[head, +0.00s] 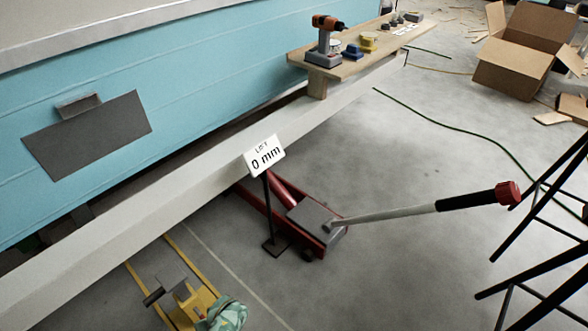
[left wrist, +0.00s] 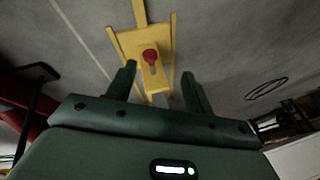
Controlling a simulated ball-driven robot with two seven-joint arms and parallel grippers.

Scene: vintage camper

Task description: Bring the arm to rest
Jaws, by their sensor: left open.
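My left gripper (left wrist: 158,72) shows in the left wrist view. Its two dark green fingers are apart, with nothing held between them. Beyond the fingertips is a yellow frame (left wrist: 126,42) with a red knob (left wrist: 150,56), which appears in the gap between the fingers. How far the frame is from the fingers cannot be told.
A red floor jack (head: 310,232) with a long handle (head: 400,212) stands beside the camper (head: 190,85). A sign (head: 265,155) reads 0 mm. Yellow equipment (head: 205,297) lies at the bottom. A workbench (head: 365,62), cardboard box (head: 520,50) and black stand (head: 540,200) are farther right.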

